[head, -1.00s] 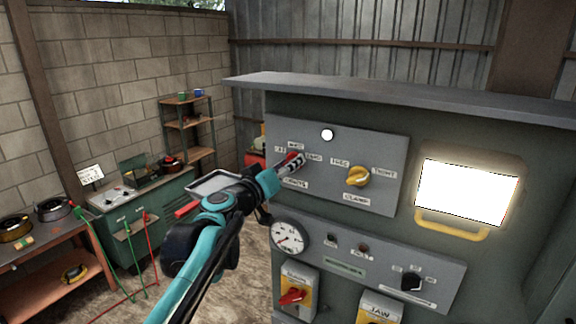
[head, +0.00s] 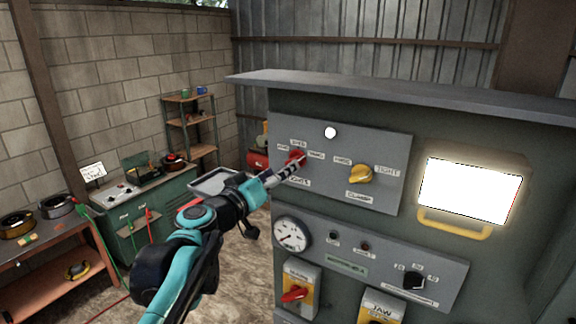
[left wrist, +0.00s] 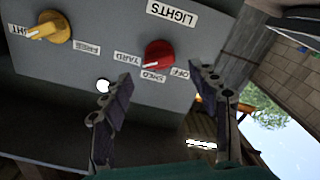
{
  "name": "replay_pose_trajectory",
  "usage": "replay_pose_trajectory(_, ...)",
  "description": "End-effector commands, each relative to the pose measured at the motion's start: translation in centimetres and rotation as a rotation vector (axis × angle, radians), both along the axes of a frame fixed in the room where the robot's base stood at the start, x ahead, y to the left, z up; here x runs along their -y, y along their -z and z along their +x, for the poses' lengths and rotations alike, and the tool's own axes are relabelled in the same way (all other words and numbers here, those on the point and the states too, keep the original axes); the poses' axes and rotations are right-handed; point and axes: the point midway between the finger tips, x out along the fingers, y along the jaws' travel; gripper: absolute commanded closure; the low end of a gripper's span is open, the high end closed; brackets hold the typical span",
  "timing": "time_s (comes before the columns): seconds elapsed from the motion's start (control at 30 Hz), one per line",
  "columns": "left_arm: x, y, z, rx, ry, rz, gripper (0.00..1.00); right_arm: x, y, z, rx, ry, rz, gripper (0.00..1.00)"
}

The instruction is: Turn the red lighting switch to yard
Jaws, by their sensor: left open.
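The red lighting switch (head: 294,157) is a round knob on the upper grey panel, above the LIGHTS label. It also shows in the left wrist view (left wrist: 160,54), upside down, with OFF, SHED and YARD labels around it. Its white pointer line points down-left there, between SHED and YARD; I cannot tell if it sits exactly at YARD. My left gripper (left wrist: 161,74) is open, its fingers on either side of the knob in that view and apart from it. In the head view the left gripper (head: 299,162) overlaps the knob's lower edge. My right gripper is not in view.
A yellow clamp knob (head: 361,174) is to the right on the same panel, with a white lamp (head: 330,132) between and above. Below are a gauge (head: 291,234) and a lower switch panel (head: 450,275). A bright lit screen (head: 468,191) is at right.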

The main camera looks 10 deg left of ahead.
Motion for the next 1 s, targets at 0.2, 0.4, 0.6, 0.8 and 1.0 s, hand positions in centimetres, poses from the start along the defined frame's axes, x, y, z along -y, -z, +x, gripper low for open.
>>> replay_pose_trajectory(0.2,-1.7,0.1,-4.0,0.0,-0.002,0.001,0.4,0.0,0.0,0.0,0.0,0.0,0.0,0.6)
replay_pose_trajectory(0.4,-2.3,0.1,-5.5,0.0,0.0,0.001,0.4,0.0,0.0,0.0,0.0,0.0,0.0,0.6)
replay_pose_trajectory(0.6,-2.3,0.0,-5.6,0.0,0.001,0.001,0.4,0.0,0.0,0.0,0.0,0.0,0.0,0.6)
replay_pose_trajectory(0.8,-2.0,1.2,-5.9,-0.009,0.009,0.008,0.4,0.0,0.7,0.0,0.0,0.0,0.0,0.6)
replay_pose_trajectory(1.0,0.5,12.0,-8.7,-0.115,0.077,0.094,0.4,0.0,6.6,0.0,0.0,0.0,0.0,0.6)
